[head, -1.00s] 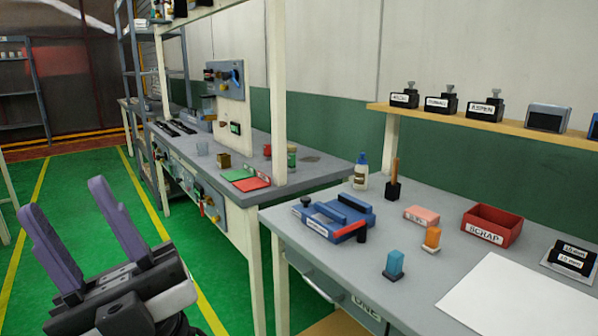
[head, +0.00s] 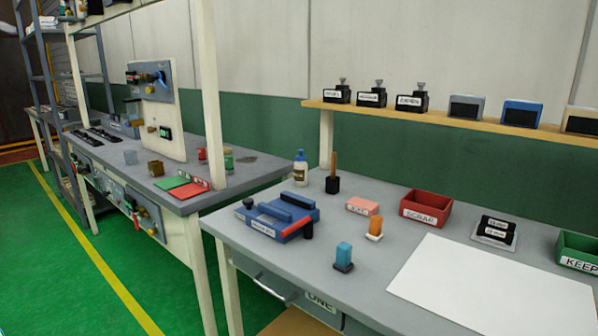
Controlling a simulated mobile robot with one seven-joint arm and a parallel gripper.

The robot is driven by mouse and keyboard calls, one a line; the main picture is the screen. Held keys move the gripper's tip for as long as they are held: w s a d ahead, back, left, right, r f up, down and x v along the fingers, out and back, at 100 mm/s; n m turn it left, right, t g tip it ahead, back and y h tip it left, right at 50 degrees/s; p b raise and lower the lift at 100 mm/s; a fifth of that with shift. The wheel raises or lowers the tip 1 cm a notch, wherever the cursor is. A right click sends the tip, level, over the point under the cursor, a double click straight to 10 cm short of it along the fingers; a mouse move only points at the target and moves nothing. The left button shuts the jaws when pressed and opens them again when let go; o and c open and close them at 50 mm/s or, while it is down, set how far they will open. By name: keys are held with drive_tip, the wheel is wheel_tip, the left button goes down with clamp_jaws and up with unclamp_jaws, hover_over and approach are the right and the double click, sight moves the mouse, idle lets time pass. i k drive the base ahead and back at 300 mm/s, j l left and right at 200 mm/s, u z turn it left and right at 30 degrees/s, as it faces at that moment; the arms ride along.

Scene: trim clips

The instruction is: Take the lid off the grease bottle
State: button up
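A small pale bottle (head: 300,171) with a blue top and a dark-marked label stands upright at the back left of the near bench. It is the only clear bottle shape on this bench, but its label is too small to read, so I cannot tell for sure that it is the grease bottle. Its blue top sits on it. My gripper is not in view.
The near grey bench (head: 365,245) holds a blue fixture (head: 285,214) with a red handle, a wooden-handled brush (head: 333,175), a red SCRAP bin (head: 425,206), a green KEEP bin (head: 578,247) and a white sheet (head: 490,285). A shelf (head: 440,113) runs above. Green floor lies left.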

sight(300, 158)
drive_tip(key=i+j+z, duration=0.1)
drive_tip(key=j, duration=0.3)
drive_tip(key=i+j+z, duration=0.1)
drive_tip(key=j, duration=0.3)
drive_tip(key=i+j+z, duration=0.1)
drive_tip(key=j, duration=0.35)
drive_tip(key=i+j+z, duration=0.1)
drive_tip(key=j, duration=0.35)
drive_tip(key=i+j+z, duration=0.15)
drive_tip(key=i+j, duration=0.6)
drive_tip(key=i, duration=0.9)
